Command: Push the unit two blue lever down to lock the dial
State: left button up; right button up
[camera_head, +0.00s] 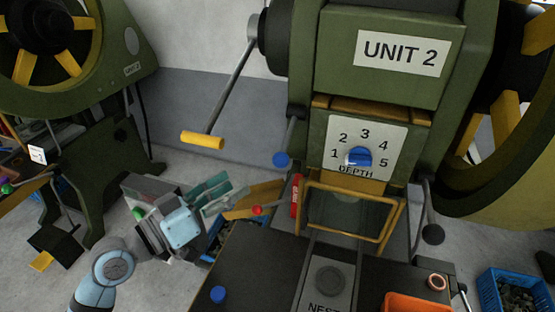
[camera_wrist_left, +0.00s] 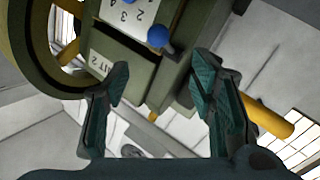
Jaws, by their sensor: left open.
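The UNIT 2 press (camera_head: 400,60) stands at right centre. The blue-ended lever (camera_head: 281,160) is on its left side, its grey rod running from a pivot above to the blue ball at the rod's lower end. The depth dial (camera_head: 365,145) has a blue knob (camera_head: 360,157) whose pale end faces the 1. My left gripper (camera_head: 226,196) is open and empty, lower left of the lever ball and apart from it. In the left wrist view, the blue ball (camera_wrist_left: 158,36) shows beyond the gap between my open left fingers (camera_wrist_left: 160,80). My right gripper is out of view.
A long crank with a yellow handle (camera_head: 203,141) hangs left of the lever, above my left gripper. Below are a red knob (camera_head: 257,210), a yellow-framed guard (camera_head: 350,212) and the dark press table (camera_head: 258,262). A blue crate (camera_head: 510,290) is at lower right.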

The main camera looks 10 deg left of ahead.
aim_at(274, 163)
pick_arm(q)
jog(key=p+x, duration=0.1)
jog(key=x, duration=1.3)
jog(key=shift+s+d, duration=0.15)
jog(key=shift+s, duration=0.05)
jog(key=shift+f, duration=0.1)
grip_shut()
